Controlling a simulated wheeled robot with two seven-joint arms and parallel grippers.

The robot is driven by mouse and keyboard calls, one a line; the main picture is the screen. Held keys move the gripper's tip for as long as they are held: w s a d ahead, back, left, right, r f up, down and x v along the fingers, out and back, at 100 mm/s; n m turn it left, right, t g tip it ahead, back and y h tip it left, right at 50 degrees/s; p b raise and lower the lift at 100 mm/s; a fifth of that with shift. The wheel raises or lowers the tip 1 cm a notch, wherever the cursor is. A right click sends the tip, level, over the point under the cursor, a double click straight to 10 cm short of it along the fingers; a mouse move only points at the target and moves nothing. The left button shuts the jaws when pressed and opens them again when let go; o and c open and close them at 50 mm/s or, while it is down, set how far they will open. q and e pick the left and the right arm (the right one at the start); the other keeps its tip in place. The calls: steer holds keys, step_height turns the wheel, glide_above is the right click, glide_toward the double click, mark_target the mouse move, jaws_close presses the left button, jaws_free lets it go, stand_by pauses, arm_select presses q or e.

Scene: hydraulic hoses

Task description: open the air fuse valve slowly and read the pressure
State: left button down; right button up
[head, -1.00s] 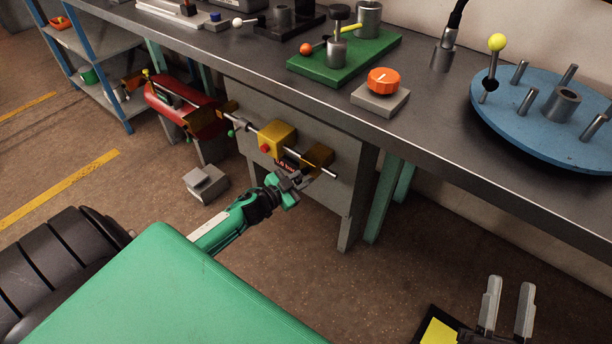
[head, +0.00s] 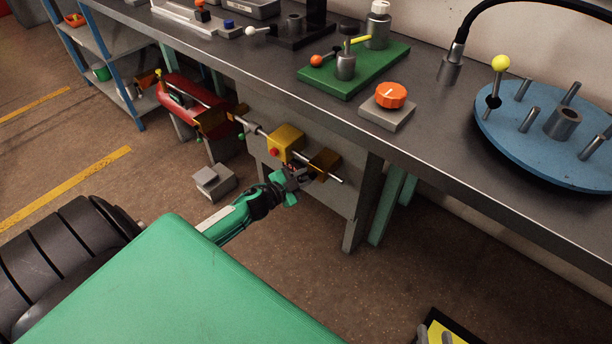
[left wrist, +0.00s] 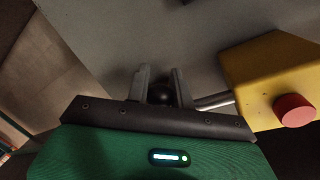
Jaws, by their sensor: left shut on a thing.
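A yellow block (head: 286,142) with a red button (head: 275,152) sits on a horizontal rod at the bench front, beside a brass-coloured block (head: 324,162). Both yellow block (left wrist: 270,75) and red button (left wrist: 293,110) also show in the left wrist view. My left gripper (head: 295,178) is just below them. In the left wrist view its fingers (left wrist: 162,80) are on either side of a black ball knob (left wrist: 160,95) and shut on it. No pressure value is legible.
A red tank (head: 185,97) stands left of the rod. The bench top above carries an orange knob (head: 391,95), a green plate (head: 380,65) and a blue disc (head: 545,150) with pegs. A grey box (head: 213,182) is on the floor. The floor below the bench front is mostly clear.

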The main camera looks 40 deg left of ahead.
arm_select(q)
steer(key=c, duration=1.2)
jaws_free()
steer(key=shift+c, duration=0.2)
steer(key=shift+s+a, duration=0.1)
steer(key=shift+s, duration=0.45)
steer(key=p+v, duration=0.2)
steer(key=v, duration=1)
steer(key=shift+s, duration=0.35)
arm_select(e)
steer(key=d+g+h, duration=0.1)
steer(key=d+g, duration=0.2)
steer(key=shift+s+d+f+h, duration=0.2)
steer(key=shift+d+f+h, duration=0.1)
steer(key=shift+f+h, duration=0.1)
arm_select(q)
steer(key=shift+a, duration=0.1)
